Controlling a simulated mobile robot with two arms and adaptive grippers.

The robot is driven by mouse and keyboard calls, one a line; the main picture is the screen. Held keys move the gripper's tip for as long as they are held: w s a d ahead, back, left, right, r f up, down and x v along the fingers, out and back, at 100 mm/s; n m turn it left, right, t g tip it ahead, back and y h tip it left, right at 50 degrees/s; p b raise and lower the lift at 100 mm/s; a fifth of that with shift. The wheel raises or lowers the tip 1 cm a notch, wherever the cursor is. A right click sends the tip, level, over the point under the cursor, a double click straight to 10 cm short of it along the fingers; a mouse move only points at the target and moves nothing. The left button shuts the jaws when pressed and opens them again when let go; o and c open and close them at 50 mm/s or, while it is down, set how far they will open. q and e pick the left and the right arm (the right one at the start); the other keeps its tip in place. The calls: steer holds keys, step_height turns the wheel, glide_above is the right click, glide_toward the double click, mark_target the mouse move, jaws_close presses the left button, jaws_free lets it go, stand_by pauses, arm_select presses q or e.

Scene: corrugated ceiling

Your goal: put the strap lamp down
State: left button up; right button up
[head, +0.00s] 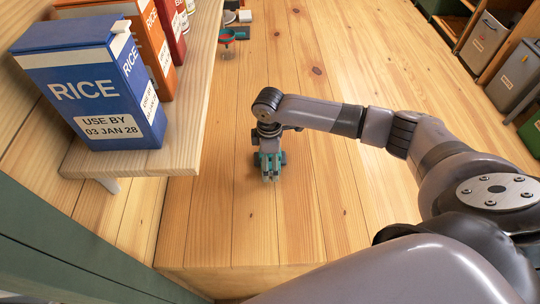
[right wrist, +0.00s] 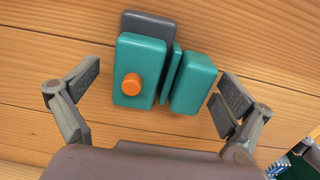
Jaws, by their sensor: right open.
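The strap lamp (right wrist: 140,70) is a teal block with an orange button, a dark grey part behind it and a second teal block beside it. It rests on the wooden surface. In the head view it is mostly hidden below my right gripper (head: 270,176), with a little teal showing. My right gripper is open in the right wrist view (right wrist: 163,88), one finger on each side of the lamp, with a visible gap at the left finger. My left gripper is out of view.
A wooden shelf (head: 190,130) on the left holds a blue rice box (head: 90,85) and an orange box (head: 150,40). Small items (head: 228,37) lie at the back beside the shelf. Grey bins (head: 485,45) stand at the far right. The wooden surface right of the gripper is bare.

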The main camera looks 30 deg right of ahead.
steer(key=shift+c, duration=0.5)
steer(key=c, duration=1.4)
